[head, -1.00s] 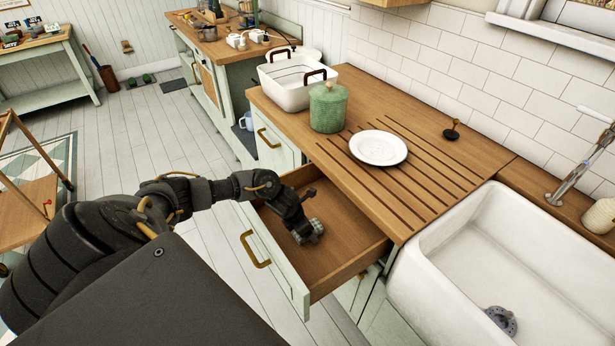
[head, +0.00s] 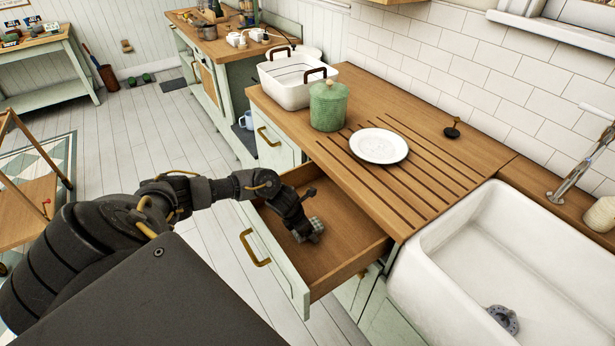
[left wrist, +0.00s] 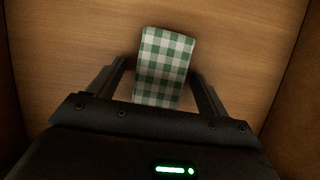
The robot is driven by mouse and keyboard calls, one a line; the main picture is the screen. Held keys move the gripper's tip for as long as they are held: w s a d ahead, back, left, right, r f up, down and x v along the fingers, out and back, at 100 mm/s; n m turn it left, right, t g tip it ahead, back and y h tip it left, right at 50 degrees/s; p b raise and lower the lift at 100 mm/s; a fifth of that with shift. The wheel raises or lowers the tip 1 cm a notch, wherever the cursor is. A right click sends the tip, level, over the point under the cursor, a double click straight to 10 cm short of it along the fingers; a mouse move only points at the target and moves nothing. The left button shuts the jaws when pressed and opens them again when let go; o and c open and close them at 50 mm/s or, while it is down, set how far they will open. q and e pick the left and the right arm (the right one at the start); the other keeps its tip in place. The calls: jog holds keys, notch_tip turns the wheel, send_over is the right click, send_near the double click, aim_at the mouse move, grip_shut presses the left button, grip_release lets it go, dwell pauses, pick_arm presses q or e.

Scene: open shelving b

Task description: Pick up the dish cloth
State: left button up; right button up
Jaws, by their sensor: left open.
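The dish cloth (left wrist: 164,66) is a folded green and white checked piece lying on the wooden floor of the open drawer (head: 345,235). In the left wrist view it lies between the two fingers of my left gripper (left wrist: 160,80), which is open, with a gap visible beside the cloth. The cloth's near end is hidden behind the gripper body. In the head view my left gripper (head: 308,232) reaches down into the drawer, and only a small checked part of the cloth (head: 316,226) shows beside it. My right gripper is not in view.
The drawer's front panel with a brass handle (head: 256,250) is near the arm. Above is the wooden counter (head: 440,190) with a white plate (head: 379,146), a green jar (head: 328,106) and a white basin (head: 290,85). A white sink (head: 450,245) is at the right.

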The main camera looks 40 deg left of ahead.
pick_arm(q)
jog(key=c, duration=1.1)
jog(key=shift+o, duration=0.2)
jog(key=shift+r+p, duration=0.55)
jog(key=shift+r, duration=0.05)
notch_tip(320, 180, up, 9)
jog(key=b, duration=0.1)
jog(key=d+r+m+g+h, duration=0.3)
jog(key=d+r+m, duration=0.75)
jog(key=d, duration=0.35)
jog(key=s+d+r+m+g+y, duration=0.1)
jog(key=s+d+r+m+g, duration=0.2)
jog(key=s+r+m, duration=0.3)
notch_tip(320, 180, up, 2)
jog(key=m+g, duration=0.1)
jog(key=m, duration=0.4)
jog(key=shift+d, duration=0.15)
